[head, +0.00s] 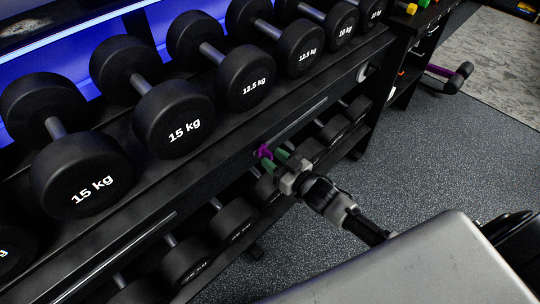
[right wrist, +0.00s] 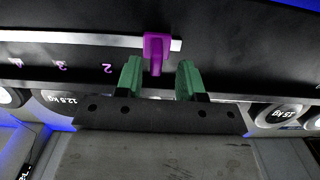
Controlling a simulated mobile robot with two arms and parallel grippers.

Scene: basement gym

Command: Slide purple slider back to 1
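The purple slider (right wrist: 156,48) sits near the right end of a pale slot strip (right wrist: 90,39) in the right wrist view. Upside-down purple digits 2 (right wrist: 107,69), 3 and 4 show to its left; no 1 is visible. In the head view the slider (head: 264,152) is on the front of the dumbbell rack, at the lower left end of its strip. My right gripper (right wrist: 158,77) is open, with green fingers either side of the slider's lower tab, gaps on both sides. It also shows in the head view (head: 281,161). My left gripper is not in view.
The black rack (head: 215,145) carries several dumbbells (head: 174,118) on its upper shelf and more below, close to my right gripper. Another strip (head: 115,258) lies farther left on the rack front. Speckled floor (head: 430,140) is open to the right.

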